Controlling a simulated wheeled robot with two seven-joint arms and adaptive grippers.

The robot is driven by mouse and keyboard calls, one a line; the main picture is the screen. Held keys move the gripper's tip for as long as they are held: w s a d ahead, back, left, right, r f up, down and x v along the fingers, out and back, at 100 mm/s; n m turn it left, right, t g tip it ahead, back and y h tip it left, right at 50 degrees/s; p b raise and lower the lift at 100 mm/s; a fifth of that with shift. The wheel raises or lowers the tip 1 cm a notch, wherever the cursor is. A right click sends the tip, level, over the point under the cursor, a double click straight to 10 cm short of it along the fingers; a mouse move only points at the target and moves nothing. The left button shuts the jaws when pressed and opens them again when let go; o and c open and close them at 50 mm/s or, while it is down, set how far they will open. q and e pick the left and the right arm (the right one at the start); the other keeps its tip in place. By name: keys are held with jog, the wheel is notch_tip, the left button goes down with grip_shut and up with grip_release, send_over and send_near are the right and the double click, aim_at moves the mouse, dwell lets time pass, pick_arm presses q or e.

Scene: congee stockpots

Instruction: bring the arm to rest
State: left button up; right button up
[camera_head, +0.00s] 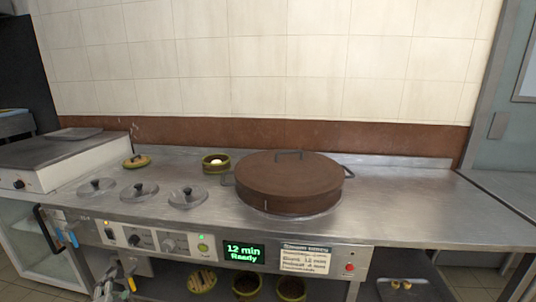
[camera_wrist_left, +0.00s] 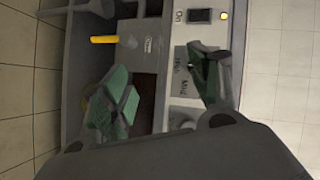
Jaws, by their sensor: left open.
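My left gripper (camera_head: 118,278) is low at the left in the head view, in front of the counter's control panel and below the counter top. It is open and empty. In the left wrist view its two green-padded fingers (camera_wrist_left: 160,88) stand apart, with the panel's switch and knob area behind them. My right gripper is not in view. A large brown lidded pot (camera_head: 290,182) stands on the steel counter (camera_head: 400,205), far from my left gripper.
Three small glass lids (camera_head: 139,191) lie along the counter's left front. A steamer basket (camera_head: 216,163) and a round lid (camera_head: 137,161) sit behind. A green display (camera_head: 243,252) reads "12 min Ready". Several baskets (camera_head: 247,284) stand below. The counter's right side is clear.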

pick_arm(q)
jog(key=s+d+f+n+g+h, duration=0.2)
jog(key=s+d+f+n, duration=0.1)
jog(key=d+f, duration=0.3)
jog(key=s+d+f+n+g+h, duration=0.2)
jog(key=s+d+f+n+g, duration=0.15)
jog(key=d, duration=0.45)
jog(key=s+d+f+g+h, duration=0.1)
jog(key=s+d+f+h, duration=0.1)
jog(key=s+d, duration=0.2)
jog(key=s+d+f+n+h, duration=0.1)
jog(key=s+d, duration=0.3)
jog(key=d, duration=0.7)
jog(key=s+d+f+g+h+p, duration=0.1)
jog(key=s+d+f+h, duration=0.1)
jog(key=d, duration=0.6)
jog(key=shift+s+d+f+g+h, duration=0.2)
jog(key=shift+s+f+g+h, duration=0.2)
jog(key=shift+s+h, duration=0.55)
jog(key=shift+s+f+y+p, duration=0.15)
jog(key=shift+s+y+p, duration=0.1)
jog(key=shift+p, duration=0.25)
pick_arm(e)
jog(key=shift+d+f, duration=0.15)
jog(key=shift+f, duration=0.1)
